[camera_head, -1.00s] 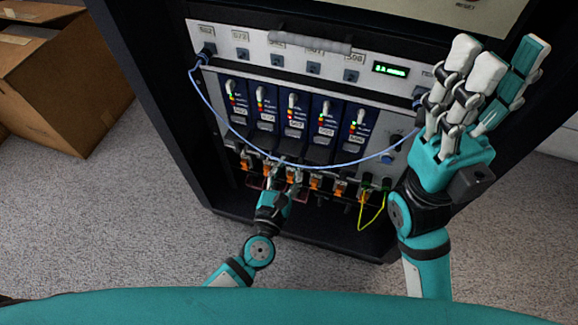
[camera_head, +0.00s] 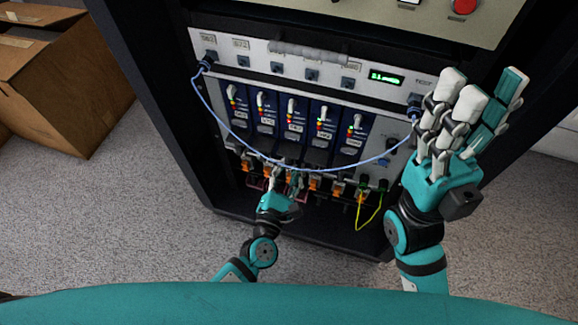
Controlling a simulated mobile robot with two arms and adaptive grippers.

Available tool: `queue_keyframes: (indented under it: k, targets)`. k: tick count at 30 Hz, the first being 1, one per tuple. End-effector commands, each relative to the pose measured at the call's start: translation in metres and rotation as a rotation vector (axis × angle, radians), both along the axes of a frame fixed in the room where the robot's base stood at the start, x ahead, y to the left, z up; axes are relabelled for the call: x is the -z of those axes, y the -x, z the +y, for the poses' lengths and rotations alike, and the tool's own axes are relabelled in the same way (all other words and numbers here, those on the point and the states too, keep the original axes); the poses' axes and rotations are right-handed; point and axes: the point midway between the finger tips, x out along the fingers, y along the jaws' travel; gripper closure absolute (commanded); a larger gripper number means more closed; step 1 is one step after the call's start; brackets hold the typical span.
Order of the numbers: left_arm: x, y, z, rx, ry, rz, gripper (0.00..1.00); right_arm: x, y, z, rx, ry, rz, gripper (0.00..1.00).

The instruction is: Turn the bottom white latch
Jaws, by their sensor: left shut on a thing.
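My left gripper (camera_head: 284,182) is at the bottom row of the dark equipment rack, below the blue modules. It is shut on a small part there, at the bottom white latch. The latch itself is mostly hidden by the fingers and the neighbouring connectors, so its angle cannot be told. My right gripper (camera_head: 465,110) is raised in front of the rack's right side, fingers pointing up and spread apart, with nothing between them.
Blue modules (camera_head: 294,118) with white levers and lights fill the rack. A blue cable (camera_head: 270,158) sags across them. Orange connectors (camera_head: 315,184) line the bottom, with a yellow cable (camera_head: 370,221) at right. A cardboard box (camera_head: 95,95) stands left on the carpet.

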Motion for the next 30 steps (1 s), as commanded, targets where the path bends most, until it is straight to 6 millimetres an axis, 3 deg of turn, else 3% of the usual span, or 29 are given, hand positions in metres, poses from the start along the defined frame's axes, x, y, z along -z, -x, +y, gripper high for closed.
queue_keyframes:
  k: [22, 23, 27, 30]
  targets:
    - [0.0012, 0.0006, -0.0005, 0.001, -0.098, -0.024, 1.0, 0.005, -0.0002, -0.0001, 0.0, -0.003, 0.028, 0.6]
    - [0.0012, 0.0007, -0.0005, 0.001, -0.097, -0.024, 0.71, 0.005, -0.0002, -0.0001, 0.0, -0.003, 0.028, 0.6]
    - [0.001, 0.0005, -0.0004, 0.0, -0.097, -0.025, 0.52, 0.0049, -0.0002, -0.0001, 0.0, -0.002, 0.029, 0.6]
    - [0.0008, 0.0004, -0.0004, 0.001, -0.097, -0.025, 0.52, 0.0046, -0.0001, -0.0002, -0.001, -0.002, 0.029, 0.6]
